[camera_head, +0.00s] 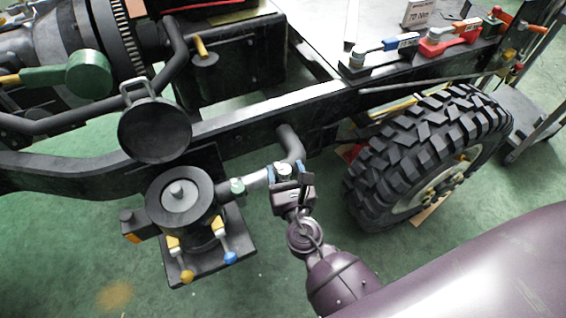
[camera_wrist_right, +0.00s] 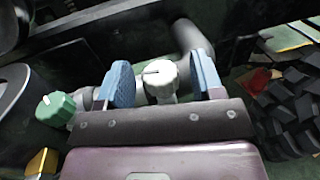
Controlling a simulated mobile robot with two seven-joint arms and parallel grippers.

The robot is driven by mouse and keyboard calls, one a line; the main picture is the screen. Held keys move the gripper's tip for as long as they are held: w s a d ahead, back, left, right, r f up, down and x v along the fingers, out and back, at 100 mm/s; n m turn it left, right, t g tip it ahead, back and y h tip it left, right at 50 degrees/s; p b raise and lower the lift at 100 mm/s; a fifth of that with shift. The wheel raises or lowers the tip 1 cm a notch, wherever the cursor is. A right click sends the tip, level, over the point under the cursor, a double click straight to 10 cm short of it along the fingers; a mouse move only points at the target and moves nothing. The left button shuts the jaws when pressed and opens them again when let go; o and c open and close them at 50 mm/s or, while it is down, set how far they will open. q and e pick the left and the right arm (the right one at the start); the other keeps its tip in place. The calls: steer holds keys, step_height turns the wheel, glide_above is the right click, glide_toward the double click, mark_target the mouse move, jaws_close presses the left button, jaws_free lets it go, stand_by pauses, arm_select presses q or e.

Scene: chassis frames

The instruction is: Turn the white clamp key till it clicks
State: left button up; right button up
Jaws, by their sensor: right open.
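The white clamp key (camera_head: 284,169) sits on the pipe joint beside the dark frame rail, near the middle of the head view. In the right wrist view the white clamp key (camera_wrist_right: 160,80) is a round ribbed knob with a dark line across its top. My right gripper (camera_head: 285,174) is open at the key. In the wrist view its blue fingertips (camera_wrist_right: 162,76) stand one on each side of the key, with gaps visible on both sides. My left gripper is not in view.
A green knob (camera_head: 237,186) is on the same pipe, left of the key. A round black canister (camera_head: 180,196) with yellow and blue handled levers stands further left. A large tyre (camera_head: 430,150) is close on the right. The frame rail (camera_head: 250,115) runs behind.

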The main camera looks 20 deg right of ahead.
steer(key=s+a, duration=0.1)
steer(key=s, duration=0.7)
steer(key=shift+a, duration=0.2)
